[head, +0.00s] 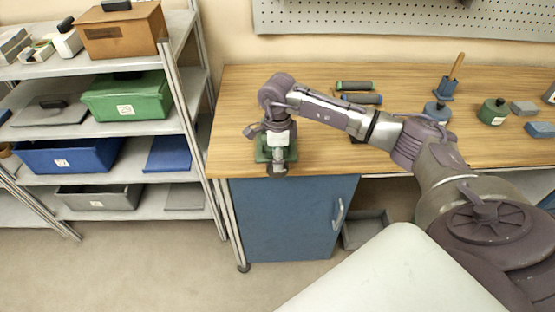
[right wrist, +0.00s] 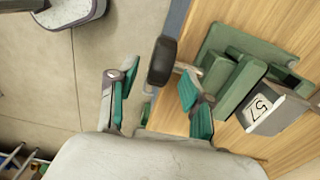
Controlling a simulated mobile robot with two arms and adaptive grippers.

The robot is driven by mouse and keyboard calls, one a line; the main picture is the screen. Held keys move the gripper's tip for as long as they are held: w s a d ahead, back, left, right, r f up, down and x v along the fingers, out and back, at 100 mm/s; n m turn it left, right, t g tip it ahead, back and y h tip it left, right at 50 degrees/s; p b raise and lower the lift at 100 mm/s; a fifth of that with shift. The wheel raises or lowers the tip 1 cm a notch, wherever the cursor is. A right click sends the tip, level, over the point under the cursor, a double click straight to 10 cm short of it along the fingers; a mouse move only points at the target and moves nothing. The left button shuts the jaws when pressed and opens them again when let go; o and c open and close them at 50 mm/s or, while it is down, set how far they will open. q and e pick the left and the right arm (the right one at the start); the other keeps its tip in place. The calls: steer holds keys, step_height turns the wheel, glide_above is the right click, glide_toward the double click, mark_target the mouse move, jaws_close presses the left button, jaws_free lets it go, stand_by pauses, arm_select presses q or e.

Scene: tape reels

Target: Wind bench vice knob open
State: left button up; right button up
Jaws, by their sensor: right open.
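The green bench vice (head: 263,155) sits at the left front corner of the wooden bench. Its dark knob (head: 277,171) sticks out past the front edge. In the right wrist view the vice (right wrist: 238,85) is at the right, and the dark knob (right wrist: 162,60) is on a short metal shaft. My right gripper (right wrist: 151,80) is open, with one teal-padded finger on each side of the knob's line; I see no clear contact. In the head view this gripper (head: 272,135) is over the vice and hides part of it. My left gripper is not in view.
More blocks and holders stand at the right. A blue cabinet (head: 290,215) is below the vice. A shelf rack with bins (head: 125,97) stands at the left.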

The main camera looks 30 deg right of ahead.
steer(key=shift+f, duration=1.4)
jaws_close()
